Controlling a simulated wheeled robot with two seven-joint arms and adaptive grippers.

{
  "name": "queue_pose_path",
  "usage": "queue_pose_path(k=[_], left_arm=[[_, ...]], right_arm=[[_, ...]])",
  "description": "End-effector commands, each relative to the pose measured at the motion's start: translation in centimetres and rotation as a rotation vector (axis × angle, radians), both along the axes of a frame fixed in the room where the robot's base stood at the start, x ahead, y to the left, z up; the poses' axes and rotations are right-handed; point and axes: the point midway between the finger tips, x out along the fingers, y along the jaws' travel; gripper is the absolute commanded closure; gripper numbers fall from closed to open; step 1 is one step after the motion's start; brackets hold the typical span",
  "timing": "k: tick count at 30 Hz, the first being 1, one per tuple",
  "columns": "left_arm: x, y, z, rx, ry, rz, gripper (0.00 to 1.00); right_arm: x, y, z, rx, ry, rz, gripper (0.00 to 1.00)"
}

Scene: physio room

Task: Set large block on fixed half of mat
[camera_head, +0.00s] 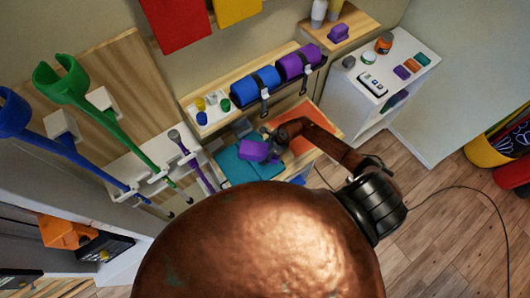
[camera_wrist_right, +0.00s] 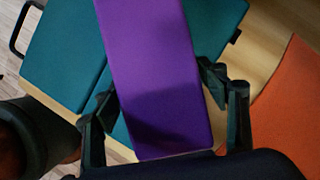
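The large block is a purple slab (camera_head: 253,150); in the right wrist view (camera_wrist_right: 155,60) it runs down the middle of the picture. My right gripper (camera_head: 268,141) has one finger on each side of it, and both appear to touch its edges. The gripper also shows in the right wrist view (camera_wrist_right: 160,95). The teal mat (camera_head: 234,171) lies on the wooden table, with panels visible in the right wrist view (camera_wrist_right: 62,50). The block is over the mat and hides part of it; I cannot tell whether they touch. My left gripper is not in view.
An orange sheet (camera_head: 308,141) lies right of the mat. Behind, a shelf holds blue (camera_head: 255,87) and purple (camera_head: 297,63) rolls. A white cabinet (camera_head: 345,95) stands to the right. Green and blue crutches (camera_head: 115,125) hang at left. My copper-coloured body fills the foreground.

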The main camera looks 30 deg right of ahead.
Motion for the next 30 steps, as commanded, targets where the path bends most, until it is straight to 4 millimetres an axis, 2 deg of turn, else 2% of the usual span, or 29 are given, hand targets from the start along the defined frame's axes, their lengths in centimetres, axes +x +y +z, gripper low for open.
queue_pose_path(k=[3,14,17,24,30], left_arm=[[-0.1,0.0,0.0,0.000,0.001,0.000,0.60],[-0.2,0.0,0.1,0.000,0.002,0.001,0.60],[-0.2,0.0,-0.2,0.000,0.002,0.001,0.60],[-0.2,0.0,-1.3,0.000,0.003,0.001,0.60],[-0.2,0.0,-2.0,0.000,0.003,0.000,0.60]], right_arm=[[0.0,0.0,0.0,0.000,0.000,0.000,0.25],[0.0,-0.2,0.6,-0.001,-0.002,0.000,0.25],[-0.4,-0.7,1.8,-0.003,-0.002,0.002,0.25],[-1.7,-2.2,6.5,-0.004,-0.003,0.002,0.25],[-2.6,-3.0,9.7,-0.002,-0.001,0.001,0.25]])
